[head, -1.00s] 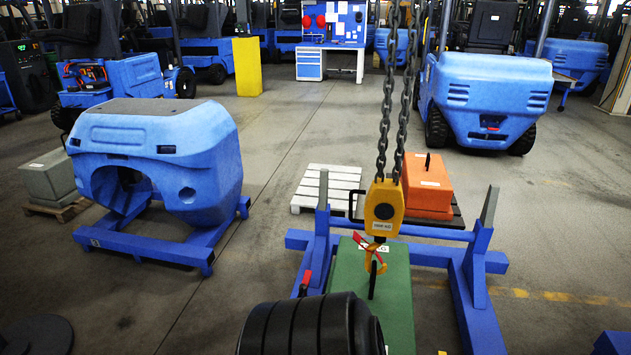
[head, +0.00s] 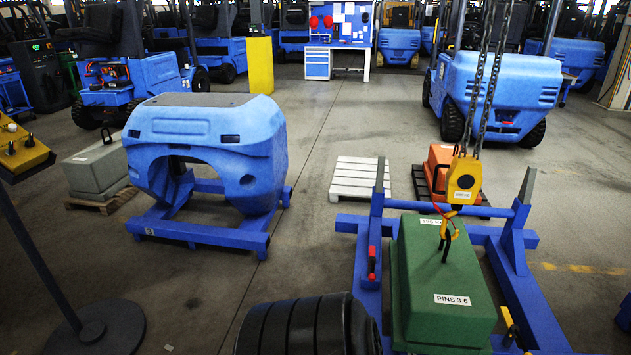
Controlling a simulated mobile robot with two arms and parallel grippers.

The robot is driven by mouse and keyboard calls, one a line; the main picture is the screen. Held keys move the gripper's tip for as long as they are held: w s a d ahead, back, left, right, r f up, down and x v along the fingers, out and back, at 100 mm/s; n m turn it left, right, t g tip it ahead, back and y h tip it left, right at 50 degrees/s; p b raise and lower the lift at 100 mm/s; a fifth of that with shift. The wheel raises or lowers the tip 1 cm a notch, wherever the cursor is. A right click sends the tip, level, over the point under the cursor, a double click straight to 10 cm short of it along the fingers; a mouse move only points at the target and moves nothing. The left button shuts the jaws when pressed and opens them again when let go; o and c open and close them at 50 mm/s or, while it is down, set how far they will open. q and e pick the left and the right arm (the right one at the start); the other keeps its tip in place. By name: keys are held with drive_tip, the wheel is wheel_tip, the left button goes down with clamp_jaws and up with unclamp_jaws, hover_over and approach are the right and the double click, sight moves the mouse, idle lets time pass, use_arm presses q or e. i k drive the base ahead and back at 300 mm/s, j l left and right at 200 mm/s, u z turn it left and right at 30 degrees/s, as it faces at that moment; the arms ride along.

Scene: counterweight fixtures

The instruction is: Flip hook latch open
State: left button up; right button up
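A yellow hook block (head: 464,181) hangs on two chain strands over the green weight (head: 441,290). Below it is the orange-yellow hook (head: 452,226), with a thin red latch (head: 438,211) at its upper left side. The hook is at the dark upright lifting eye (head: 446,247) on top of the weight. I cannot tell whether it passes through the eye, or whether the latch is open or shut. Neither of my grippers is in view.
The green weight sits within a blue frame (head: 539,311) with upright posts. A blue counterweight shell (head: 206,150) on a stand is at left. An orange weight (head: 439,165) and white pallet (head: 358,180) are behind. A yellow control box (head: 20,150) on a pole stands far left.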

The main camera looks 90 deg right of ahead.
sight(436, 206)
drive_tip(key=i+l+z, duration=0.2)
drive_tip(key=z, duration=0.25)
drive_tip(key=i+z, duration=0.85)
drive_tip(key=i+j+z, duration=0.2)
drive_tip(key=z, duration=0.2)
drive_tip(key=i+j+z, duration=0.25)
drive_tip(key=z, duration=0.2)
drive_tip(key=i, duration=0.05)
